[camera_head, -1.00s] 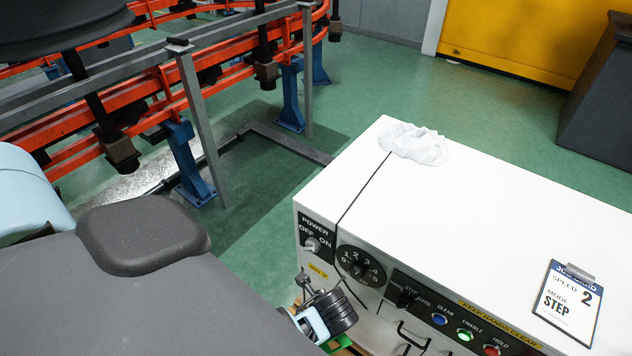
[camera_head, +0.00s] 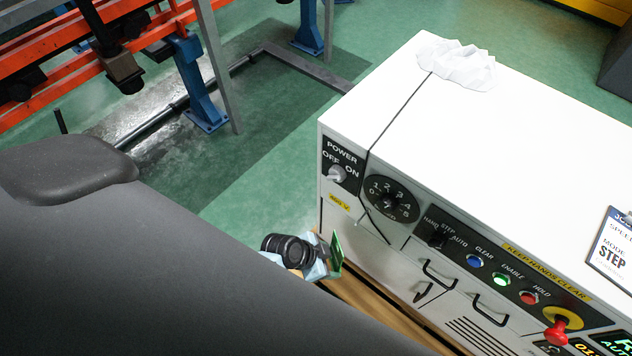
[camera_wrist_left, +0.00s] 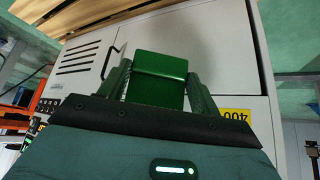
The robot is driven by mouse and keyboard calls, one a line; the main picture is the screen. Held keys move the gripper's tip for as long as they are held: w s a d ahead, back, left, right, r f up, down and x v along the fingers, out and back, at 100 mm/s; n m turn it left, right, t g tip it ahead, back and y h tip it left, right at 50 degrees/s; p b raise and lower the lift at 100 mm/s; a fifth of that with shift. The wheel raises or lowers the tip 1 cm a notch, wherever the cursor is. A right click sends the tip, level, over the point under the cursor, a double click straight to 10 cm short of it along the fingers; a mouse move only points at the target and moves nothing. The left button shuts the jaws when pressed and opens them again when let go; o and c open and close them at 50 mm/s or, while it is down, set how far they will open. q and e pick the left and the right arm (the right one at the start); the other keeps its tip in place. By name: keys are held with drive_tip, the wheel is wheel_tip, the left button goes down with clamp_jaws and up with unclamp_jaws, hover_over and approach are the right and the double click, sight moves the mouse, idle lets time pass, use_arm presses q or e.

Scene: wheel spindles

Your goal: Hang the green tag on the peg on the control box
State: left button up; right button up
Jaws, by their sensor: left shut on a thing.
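The green tag (camera_head: 337,254) shows nearly edge-on in the head view, just in front of the left end of the control box (camera_head: 545,150). My left gripper (camera_head: 324,262) is shut on it. In the left wrist view the tag (camera_wrist_left: 160,78) sits between the two fingers of my left gripper (camera_wrist_left: 162,92), with the box's white front behind it. A gap to the box front seems to show, but its size is hard to tell. I cannot make out the peg in either view. My right gripper is not in view.
The box front carries a power switch (camera_head: 337,174), a dial (camera_head: 388,200), black handles (camera_head: 440,272) and a red knob (camera_head: 560,326). A crumpled white cloth (camera_head: 457,64) and a clipboard (camera_head: 612,243) lie on top. Green floor is open left of the box.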

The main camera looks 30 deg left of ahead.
use_arm(q)
drive_tip(key=shift+w+f+n+t, duration=0.2)
drive_tip(key=shift+n+t, duration=0.2)
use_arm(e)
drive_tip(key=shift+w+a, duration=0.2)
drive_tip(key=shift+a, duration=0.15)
use_arm(q)
drive_tip(key=shift+w+d, duration=0.1)
drive_tip(key=shift+w, duration=0.05)
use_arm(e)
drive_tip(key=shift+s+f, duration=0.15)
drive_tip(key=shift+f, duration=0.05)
